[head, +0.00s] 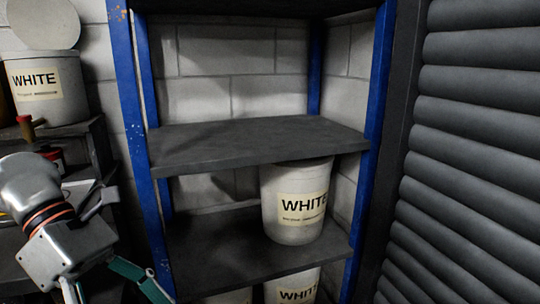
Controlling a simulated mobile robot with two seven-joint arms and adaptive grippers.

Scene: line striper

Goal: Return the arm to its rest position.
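My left arm comes in at the lower left, and my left gripper (100,246) is in front of the dark shelves beside the blue-posted rack. Its silver body and orange-ringed wrist show, but its fingertips are not clear, so I cannot tell whether it is open or shut. A teal strip (140,277) shows just beyond the gripper's body; I cannot tell whether it is held. My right gripper is not in view.
A rack with blue posts (131,100) has a bare middle shelf (250,142). A bucket labelled WHITE (297,225) stands on the shelf below, with more buckets lower down. Another WHITE bucket (45,108) stands at left. A ribbed dark shutter (470,150) borders the right.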

